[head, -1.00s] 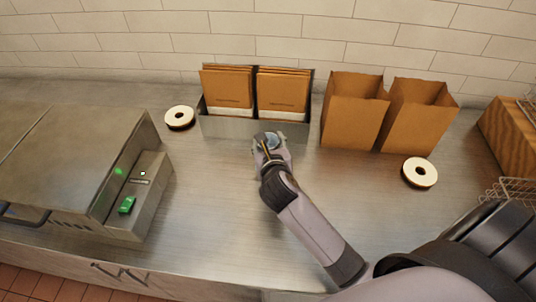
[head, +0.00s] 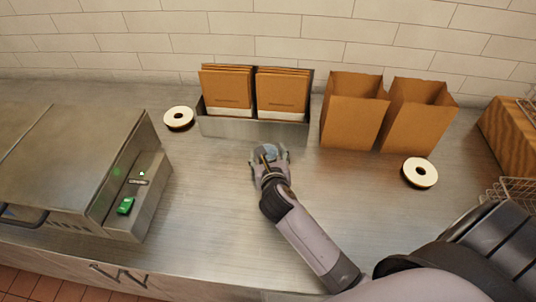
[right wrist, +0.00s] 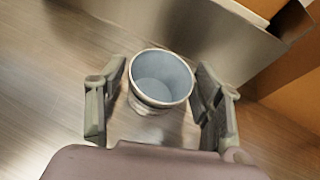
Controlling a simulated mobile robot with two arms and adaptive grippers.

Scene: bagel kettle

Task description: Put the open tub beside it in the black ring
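A small open tub (right wrist: 160,88) with a pale metal rim and blue-grey inside stands between the spread fingers of my right gripper (right wrist: 160,102) in the right wrist view, with a gap on each side. In the head view the tub (head: 266,154) shows partly behind my right gripper (head: 268,161), in front of the metal holder. A black ring (head: 166,122) around a cream disc lies left of the holder. A similar dark ring (head: 406,181) with a cream disc lies at the right. My left gripper is not in view.
A metal holder (head: 250,129) with brown packets stands behind the tub. Two open brown paper bags (head: 352,115) stand right of it. A metal appliance (head: 60,165) with a green switch occupies the left. The steel counter (head: 205,205) is clear between appliance and arm.

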